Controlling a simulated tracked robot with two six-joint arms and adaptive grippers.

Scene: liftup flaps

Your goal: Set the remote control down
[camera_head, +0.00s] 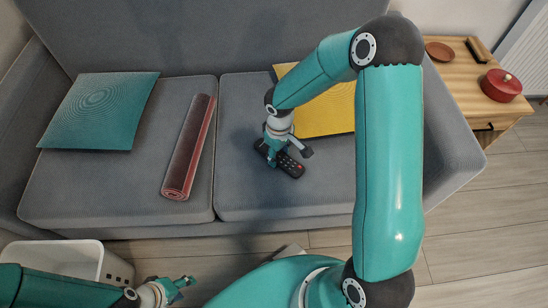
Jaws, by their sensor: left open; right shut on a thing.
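The black remote control (291,166) is at the right seat cushion of the grey sofa (240,190), and its far end is hidden behind my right gripper. I cannot tell whether it touches the cushion. My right gripper (285,158) points down and is shut on the remote control. My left gripper (184,289) is open and empty, low at the left, in front of the sofa and beside the white basket.
A rolled mat (188,150) lies on the left seat cushion near a teal cushion (98,112). A yellow cushion (325,112) lies behind the remote. A white basket (72,257) stands on the floor. A wooden side table (455,84) with a red pot (501,86) is at the right.

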